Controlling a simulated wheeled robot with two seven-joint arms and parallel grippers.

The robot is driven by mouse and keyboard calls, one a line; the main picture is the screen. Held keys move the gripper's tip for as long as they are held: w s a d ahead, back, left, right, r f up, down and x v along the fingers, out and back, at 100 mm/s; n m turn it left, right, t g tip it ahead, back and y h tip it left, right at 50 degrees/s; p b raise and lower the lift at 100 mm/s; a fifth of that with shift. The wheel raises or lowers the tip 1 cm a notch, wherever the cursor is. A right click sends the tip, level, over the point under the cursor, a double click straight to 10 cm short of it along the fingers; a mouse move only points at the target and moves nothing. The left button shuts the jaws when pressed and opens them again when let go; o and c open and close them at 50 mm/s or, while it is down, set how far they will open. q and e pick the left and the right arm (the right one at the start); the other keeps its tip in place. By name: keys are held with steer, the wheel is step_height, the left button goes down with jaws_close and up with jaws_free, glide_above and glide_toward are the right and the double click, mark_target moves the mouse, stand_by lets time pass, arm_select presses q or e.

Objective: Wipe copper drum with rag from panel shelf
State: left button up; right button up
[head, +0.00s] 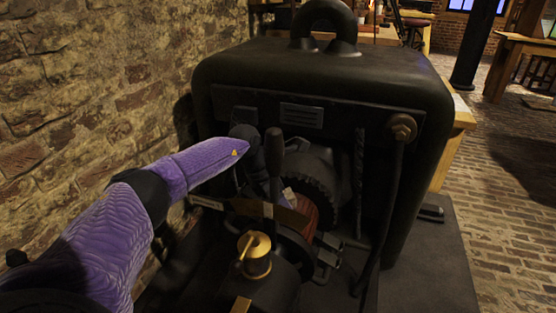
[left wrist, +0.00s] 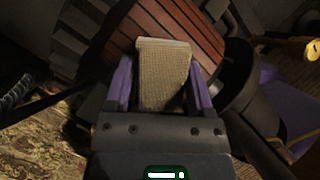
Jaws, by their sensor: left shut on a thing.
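The copper drum (head: 309,212) is a reddish, ribbed cylinder inside the dark machine, partly hidden by the parts in front of it. It fills the top of the left wrist view (left wrist: 195,32) as brown-red segments with dark lines between them. My left gripper (left wrist: 162,78) has purple fingers and is shut on a tan woven rag (left wrist: 163,92). The rag's pale far edge lies over the drum's face; I cannot tell whether it touches. In the head view only a small pale bit of the rag (head: 289,197) shows beside the drum. My right gripper is not in view.
The machine's black housing (head: 325,72) surrounds the drum. A brass cup (head: 255,247) stands in front of it, and a hose (head: 388,200) hangs at the right. A stone wall (head: 90,90) closes the left side. Open brick floor (head: 500,180) lies at the right.

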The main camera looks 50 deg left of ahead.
mark_target(294, 197)
arm_select(q)
steer(key=d, duration=0.1)
steer(key=w+d, duration=0.1)
steer(key=shift+w+d+p, duration=0.2)
steer(key=shift+d+p, duration=0.1)
steer(key=shift+d, duration=0.05)
steer(key=shift+r, duration=0.2)
steer(key=shift+a+f, duration=0.1)
steer(key=a, duration=0.1)
steer(key=s+a, duration=0.1)
steer(key=shift+s+a+f+b, duration=0.1)
steer(key=shift+s+a+b, duration=0.15)
steer(key=shift+a+b, duration=0.1)
steer(key=shift+s+a, duration=0.15)
steer(key=shift+a, duration=0.2)
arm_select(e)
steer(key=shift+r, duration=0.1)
arm_select(q)
steer(key=shift+r, duration=0.3)
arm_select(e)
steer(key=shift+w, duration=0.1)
